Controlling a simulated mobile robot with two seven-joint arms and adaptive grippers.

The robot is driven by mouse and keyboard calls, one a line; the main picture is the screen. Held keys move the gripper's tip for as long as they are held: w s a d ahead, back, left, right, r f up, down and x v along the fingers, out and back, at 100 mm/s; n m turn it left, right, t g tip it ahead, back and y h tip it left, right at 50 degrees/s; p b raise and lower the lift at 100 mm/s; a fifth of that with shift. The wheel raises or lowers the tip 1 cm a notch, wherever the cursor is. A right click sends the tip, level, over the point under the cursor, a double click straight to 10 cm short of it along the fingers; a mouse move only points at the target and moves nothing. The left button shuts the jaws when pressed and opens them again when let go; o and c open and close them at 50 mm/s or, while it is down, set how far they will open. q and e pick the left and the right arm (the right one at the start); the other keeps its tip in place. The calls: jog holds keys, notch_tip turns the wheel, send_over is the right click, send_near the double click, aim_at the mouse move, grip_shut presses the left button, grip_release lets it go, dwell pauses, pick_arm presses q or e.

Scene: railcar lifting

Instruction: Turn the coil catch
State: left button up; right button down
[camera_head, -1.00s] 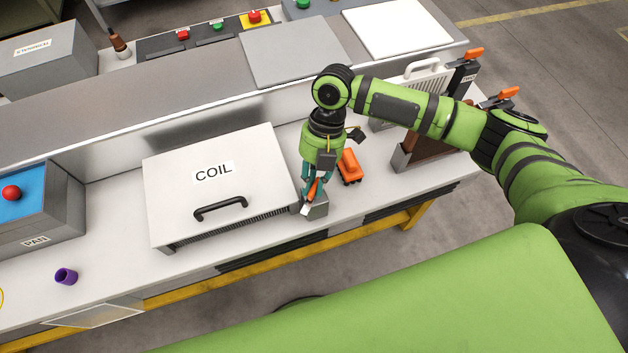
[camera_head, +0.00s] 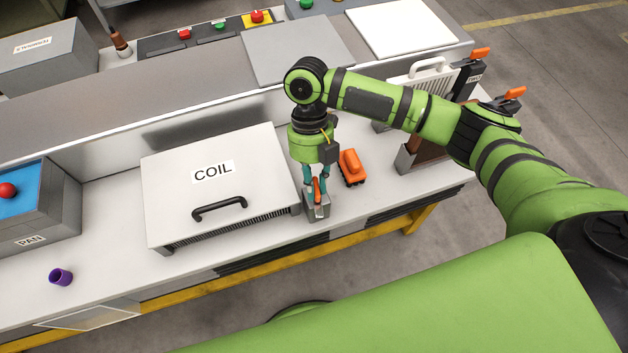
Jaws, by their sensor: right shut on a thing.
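The coil box (camera_head: 265,165) is white, with a COIL label and a black handle (camera_head: 219,208) on its lid, and its lid is down. The coil catch is a small grey block (camera_head: 316,210) with an orange lever (camera_head: 317,188), just right of the box's front right corner. My right gripper (camera_head: 316,190) points down over the catch and is shut on the orange lever. The fingers hide part of the lever. My left gripper is not in view.
An orange toy-like railcar (camera_head: 351,167) stands close to the right of my gripper. A grey PAN box (camera_head: 40,220) with a red button and a purple cup (camera_head: 61,277) are at left. Upright panels with orange levers (camera_head: 480,54) stand at right. The bench front is mostly clear.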

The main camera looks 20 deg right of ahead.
dwell(0.3)
jog(key=c, duration=1.1)
grip_release()
jog(key=shift+c, duration=0.2)
jog(key=shift+r, duration=0.1)
jog(key=v, duration=1.2)
jog(key=shift+s, duration=0.2)
